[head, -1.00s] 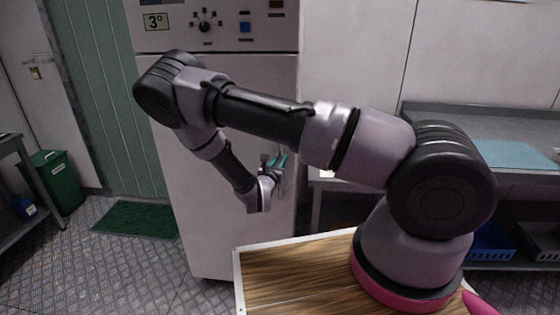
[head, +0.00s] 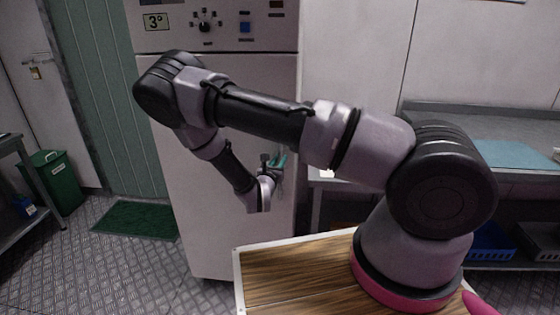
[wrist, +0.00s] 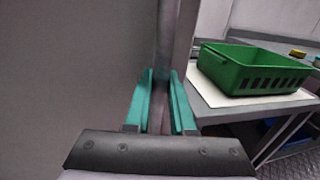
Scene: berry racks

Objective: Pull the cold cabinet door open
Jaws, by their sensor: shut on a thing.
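The cold cabinet (head: 225,75) is a tall pale unit with a panel of dials and a "3°" label at its top. Its door (head: 185,190) looks closed in the head view. My gripper (head: 277,162) is at the door's right edge, with its teal fingers partly hidden by my arm. In the wrist view my gripper (wrist: 163,105) has its two teal fingers on either side of a grey vertical bar handle (wrist: 167,40) and is shut on it. The door face (wrist: 75,70) fills the left of the wrist view.
A green crate (wrist: 255,70) stands on a counter right of the cabinet. A steel counter (head: 480,120) with a blue mat (head: 510,154) runs along the right. A green bin (head: 55,180) and a green floor mat (head: 137,218) are at the left.

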